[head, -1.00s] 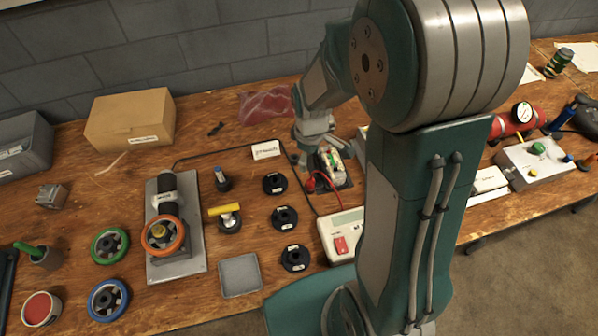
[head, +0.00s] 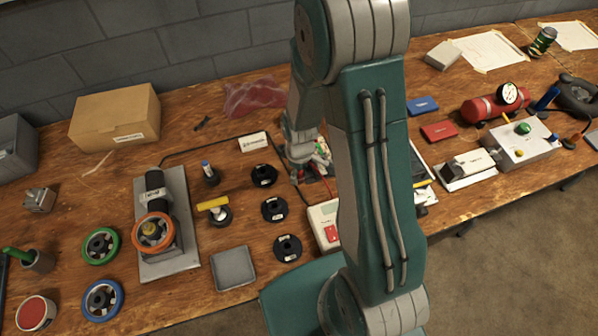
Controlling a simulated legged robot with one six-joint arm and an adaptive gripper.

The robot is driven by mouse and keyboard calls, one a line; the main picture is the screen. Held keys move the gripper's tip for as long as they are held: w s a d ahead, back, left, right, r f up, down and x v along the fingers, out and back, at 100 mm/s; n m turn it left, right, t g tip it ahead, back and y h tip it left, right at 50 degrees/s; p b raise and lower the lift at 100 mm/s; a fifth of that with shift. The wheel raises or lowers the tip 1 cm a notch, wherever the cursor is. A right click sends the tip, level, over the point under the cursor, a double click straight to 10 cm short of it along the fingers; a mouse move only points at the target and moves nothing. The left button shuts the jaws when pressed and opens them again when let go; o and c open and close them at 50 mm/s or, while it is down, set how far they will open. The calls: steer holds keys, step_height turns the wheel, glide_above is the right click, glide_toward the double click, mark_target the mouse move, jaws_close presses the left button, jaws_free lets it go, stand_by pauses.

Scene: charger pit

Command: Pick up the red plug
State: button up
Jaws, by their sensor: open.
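My gripper (head: 302,168) is behind my arm's upper links, low over the bench at the middle. It is open, though its fingertips are small and hard to make out. The red plug (head: 306,174) shows only as a small patch of red at the fingertips, largely hidden by the gripper; I cannot tell whether they touch. A red lead (head: 330,186) runs from there toward the meter box (head: 321,216). A pale unit with green and red parts (head: 322,150) stands just right of the gripper, partly hidden by my arm.
Several black spools (head: 274,209) stand left of the meter box. A yellow-handled valve (head: 214,206) and a grey plate with an orange wheel (head: 175,262) are further left. A white label block (head: 253,142) is near the gripper. A red cylinder (head: 490,106) is at right.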

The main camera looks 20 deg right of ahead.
steer(key=c, duration=0.6)
steer(key=shift+a, duration=0.1)
jaws_close()
steer(key=shift+r, duration=0.15)
